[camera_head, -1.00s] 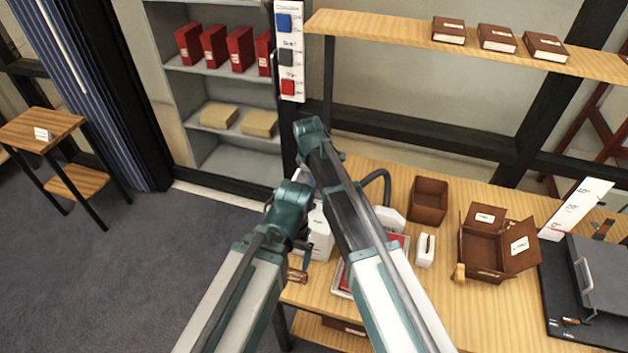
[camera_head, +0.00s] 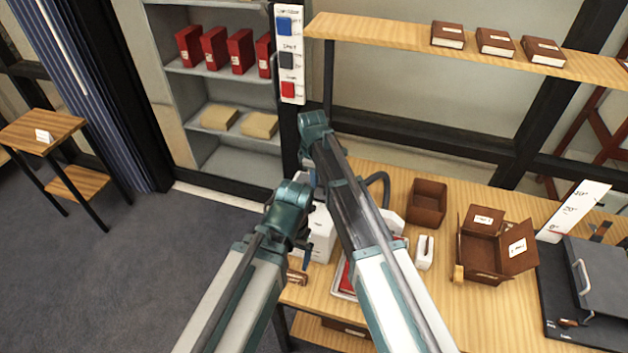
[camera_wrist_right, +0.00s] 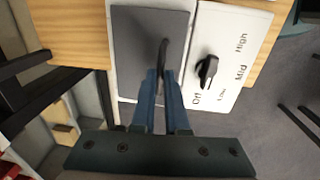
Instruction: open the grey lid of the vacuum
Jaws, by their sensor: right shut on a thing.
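The white vacuum (camera_head: 321,236) stands on the wooden table, mostly hidden behind my arms in the head view. A dark hose (camera_head: 382,182) curves up behind it. In the right wrist view its flat grey lid (camera_wrist_right: 136,48) lies on the white body, beside a panel with a black knob (camera_wrist_right: 207,71) marked Off, Mid and High. A dark upright handle (camera_wrist_right: 163,52) is on the lid. My right gripper (camera_wrist_right: 162,82) is shut on this handle with its blue fingers. The lid looks closed.
On the table to the right are a brown open box (camera_head: 427,203), a small white block (camera_head: 424,252), a brown box with raised flaps (camera_head: 483,252) and a black board (camera_head: 590,325). A shelf (camera_head: 400,36) runs above the table.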

